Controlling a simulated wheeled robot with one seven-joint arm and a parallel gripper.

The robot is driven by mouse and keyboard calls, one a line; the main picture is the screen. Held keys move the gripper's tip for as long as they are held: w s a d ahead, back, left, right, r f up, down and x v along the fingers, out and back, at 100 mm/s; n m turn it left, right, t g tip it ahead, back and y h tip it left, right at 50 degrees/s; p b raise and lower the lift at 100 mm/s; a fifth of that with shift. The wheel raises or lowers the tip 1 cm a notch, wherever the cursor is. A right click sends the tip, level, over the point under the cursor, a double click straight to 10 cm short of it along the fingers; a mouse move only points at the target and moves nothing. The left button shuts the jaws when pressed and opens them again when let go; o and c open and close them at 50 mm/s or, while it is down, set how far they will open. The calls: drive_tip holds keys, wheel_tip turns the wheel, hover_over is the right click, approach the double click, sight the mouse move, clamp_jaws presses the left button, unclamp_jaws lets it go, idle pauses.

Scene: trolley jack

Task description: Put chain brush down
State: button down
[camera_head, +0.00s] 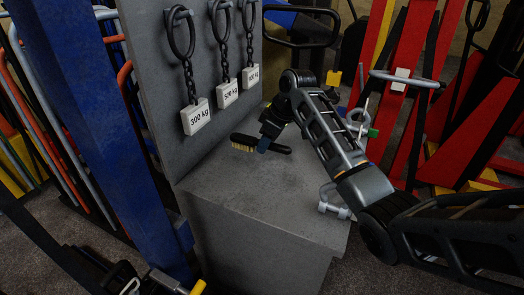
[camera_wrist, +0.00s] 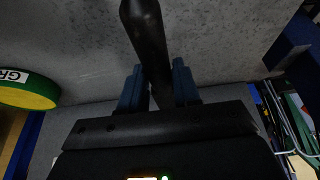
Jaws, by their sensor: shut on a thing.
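The chain brush (camera_head: 242,142) has a black body and pale bristles. In the head view it lies low over the grey bench top (camera_head: 235,190), near the upright back panel; I cannot tell whether it touches the top. My gripper (camera_head: 264,142) is shut on it from above. In the wrist view the blue fingers of my gripper (camera_wrist: 157,88) stand on both sides of the brush's black handle (camera_wrist: 146,35), with the grey surface behind. The bristles are not seen in the wrist view.
Chains with white weight tags (camera_head: 196,117) hang on the grey panel (camera_head: 150,75) behind. Metal shackles (camera_head: 335,203) sit along the bench's right side. A blue post (camera_head: 95,120) stands to the left and red frames (camera_head: 415,90) to the right. The bench's front is clear.

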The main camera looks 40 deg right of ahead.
drive_tip(key=shift+w+a+f, duration=0.1)
drive_tip(key=shift+w+f, duration=0.3)
drive_tip(key=shift+w, duration=0.25)
drive_tip(key=shift+f+p, duration=0.75)
drive_tip(key=shift+f, duration=1.05)
drive_tip(key=c, duration=0.8)
unclamp_jaws()
drive_tip(key=shift+f, duration=0.1)
drive_tip(key=shift+f+b, duration=0.15)
drive_tip(key=shift+b, duration=0.25)
drive_tip(key=shift+b+v, duration=0.6)
drive_tip(key=shift+v, duration=3.35)
drive_tip(key=shift+a, duration=0.2)
